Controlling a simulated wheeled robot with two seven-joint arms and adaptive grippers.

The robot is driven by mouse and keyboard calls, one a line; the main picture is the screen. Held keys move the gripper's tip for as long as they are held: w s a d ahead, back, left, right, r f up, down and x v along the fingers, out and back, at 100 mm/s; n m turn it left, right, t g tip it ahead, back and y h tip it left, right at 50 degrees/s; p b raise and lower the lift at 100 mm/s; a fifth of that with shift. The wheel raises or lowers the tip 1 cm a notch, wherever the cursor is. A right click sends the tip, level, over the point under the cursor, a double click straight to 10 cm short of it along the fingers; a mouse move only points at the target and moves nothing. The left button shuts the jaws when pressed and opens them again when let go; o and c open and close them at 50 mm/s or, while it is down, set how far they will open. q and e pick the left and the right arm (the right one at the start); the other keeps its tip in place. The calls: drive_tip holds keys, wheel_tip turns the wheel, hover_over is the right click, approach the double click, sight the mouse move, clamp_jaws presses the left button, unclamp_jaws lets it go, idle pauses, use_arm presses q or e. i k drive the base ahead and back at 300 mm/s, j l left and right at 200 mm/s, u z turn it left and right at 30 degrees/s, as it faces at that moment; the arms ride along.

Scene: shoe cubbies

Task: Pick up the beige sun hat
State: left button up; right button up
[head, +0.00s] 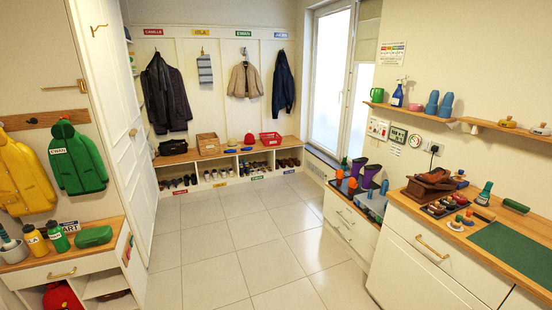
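I cannot make out a beige sun hat in the head view. Neither of my grippers shows in this view. At the far wall, a wooden-topped cubby bench (223,153) carries a tan basket (208,146), a black bag (173,147), a small red item (249,139) and a red basket (270,139). What lies inside the baskets is too small to tell. A beige jacket (241,80) hangs on the wall above the bench, between darker jackets.
Tiled floor (235,238) is open between me and the bench. A low cabinet (67,262) with bottles and a green case stands at left, near a tall white door (112,110). White drawer cabinets (420,262) with shoe-care items line the right, below wall shelves (415,112).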

sight(232, 144)
drive_tip(key=i+j+u, duration=0.1)
drive_tip(key=i+u, duration=0.3)
drive_tip(key=i, duration=1.25)
drive_tip(key=i+j, duration=0.1)
drive_tip(key=i, duration=1.9)
drive_tip(key=i+j, duration=0.15)
drive_tip(key=i, duration=0.85)
